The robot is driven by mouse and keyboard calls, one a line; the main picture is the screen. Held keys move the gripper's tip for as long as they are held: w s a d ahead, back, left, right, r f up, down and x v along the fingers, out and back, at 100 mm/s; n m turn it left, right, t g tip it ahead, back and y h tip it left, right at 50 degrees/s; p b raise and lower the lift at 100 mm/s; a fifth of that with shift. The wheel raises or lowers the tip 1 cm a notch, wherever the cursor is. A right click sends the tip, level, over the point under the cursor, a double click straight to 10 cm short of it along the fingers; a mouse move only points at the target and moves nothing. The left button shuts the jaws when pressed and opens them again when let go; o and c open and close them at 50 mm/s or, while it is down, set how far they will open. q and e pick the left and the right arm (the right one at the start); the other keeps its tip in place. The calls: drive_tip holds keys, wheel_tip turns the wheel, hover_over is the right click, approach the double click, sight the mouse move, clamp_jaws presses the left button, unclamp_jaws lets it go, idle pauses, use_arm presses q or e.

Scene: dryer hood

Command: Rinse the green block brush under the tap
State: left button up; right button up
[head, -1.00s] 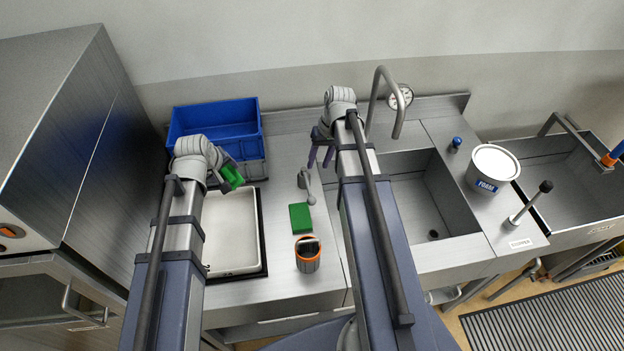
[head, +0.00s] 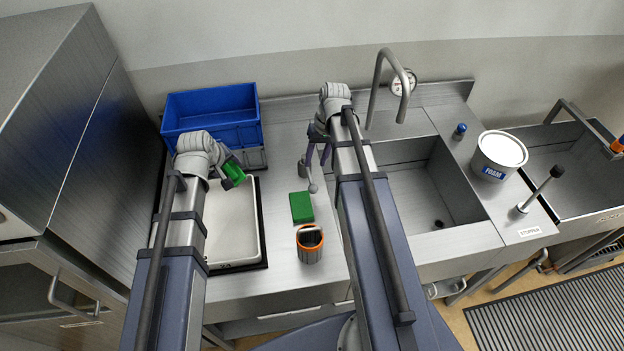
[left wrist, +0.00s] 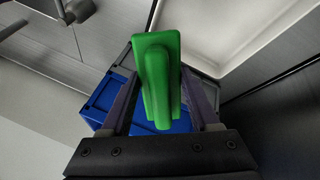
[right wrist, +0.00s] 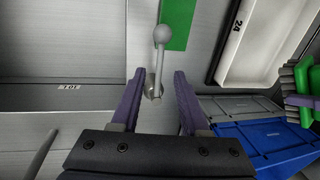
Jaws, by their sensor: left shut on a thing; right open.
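The green block brush (head: 233,172) is in my left gripper (left wrist: 163,103), which is shut on it above the white tray (head: 252,232). In the left wrist view the brush (left wrist: 160,60) stands out between the fingers, its grip facing the camera. My right gripper (head: 318,150) is open and empty by the lever with a round knob (head: 313,188). In the right wrist view the lever (right wrist: 157,65) lies ahead, in line with the gap between the fingers (right wrist: 158,90). The curved tap (head: 376,90) rises behind the sink (head: 440,190), right of my right gripper.
A blue crate (head: 212,112) stands at the back left. A flat green block (head: 301,207) and an orange-rimmed cup (head: 309,250) sit on the counter between my arms. A white FOAM tub (head: 499,155) and a stopper rod (head: 540,188) stand right of the sink.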

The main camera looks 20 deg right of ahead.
sight(309, 175)
drive_tip(key=f+b, duration=0.1)
drive_tip(key=f, duration=0.1)
drive_tip(key=f+b, duration=0.2)
drive_tip(key=a+f+b, duration=0.1)
drive_tip(key=f+b, duration=0.1)
drive_tip(key=shift+w+a+f, duration=0.1)
drive_tip(key=shift+w+f, duration=0.05)
drive_tip(key=shift+f, duration=0.05)
drive_tip(key=shift+c, duration=0.3)
clamp_jaws()
idle(0.9)
